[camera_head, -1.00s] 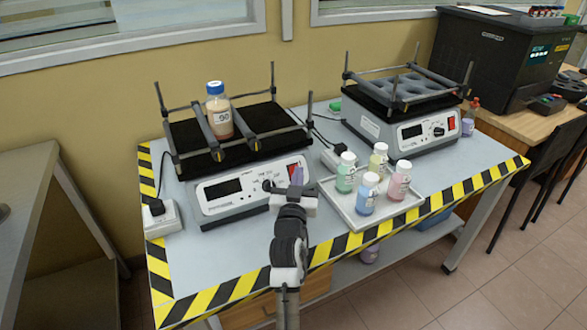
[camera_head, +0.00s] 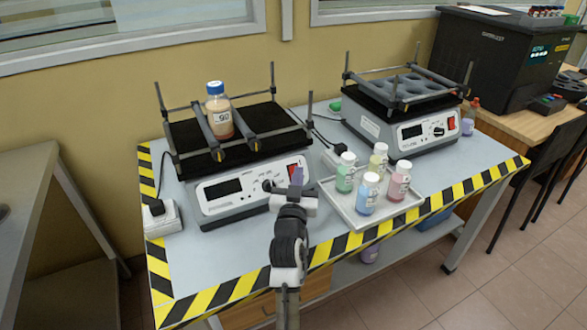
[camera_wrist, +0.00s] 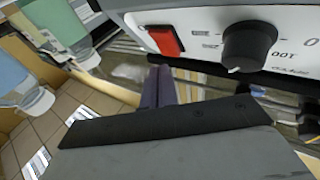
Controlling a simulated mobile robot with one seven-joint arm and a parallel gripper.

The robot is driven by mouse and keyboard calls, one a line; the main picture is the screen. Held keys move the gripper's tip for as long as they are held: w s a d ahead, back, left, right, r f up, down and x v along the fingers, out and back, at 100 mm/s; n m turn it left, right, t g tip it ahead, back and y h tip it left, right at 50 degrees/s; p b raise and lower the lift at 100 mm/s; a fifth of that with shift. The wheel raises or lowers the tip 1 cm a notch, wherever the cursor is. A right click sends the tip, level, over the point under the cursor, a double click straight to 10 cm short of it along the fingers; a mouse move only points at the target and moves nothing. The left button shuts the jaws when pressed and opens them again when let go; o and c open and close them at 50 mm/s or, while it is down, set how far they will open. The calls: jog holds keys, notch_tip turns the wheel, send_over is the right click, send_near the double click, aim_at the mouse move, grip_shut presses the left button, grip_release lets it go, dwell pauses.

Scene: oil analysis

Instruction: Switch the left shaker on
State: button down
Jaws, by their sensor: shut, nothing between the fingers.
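The left shaker (camera_head: 221,204) stands at the table's left, with a dark display, a round knob and a red switch (camera_head: 294,170) at the right of its front panel. A bottle with a blue cap (camera_head: 216,105) stands between bars on its black platform. My gripper (camera_head: 297,177) is shut and empty, just in front of the panel by the switch. In the wrist view, the red switch (camera_wrist: 165,40) and the black knob (camera_wrist: 248,45) show clearly, and the purple fingers (camera_wrist: 160,88) sit below the switch, apparently apart from it. Whether the switch is pressed, I cannot tell.
A tray (camera_head: 372,225) with several small coloured bottles stands close to the right of my gripper. A second shaker (camera_head: 405,135) with a round-holed rack stands behind it. A white socket box (camera_head: 163,219) lies at the left. The table's front strip is clear.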

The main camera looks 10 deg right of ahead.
jog(key=shift+w, duration=0.1)
jog(key=shift+w+a+f+b, duration=0.15)
jog(key=shift+w+b, duration=0.1)
jog(key=shift+b, duration=0.25)
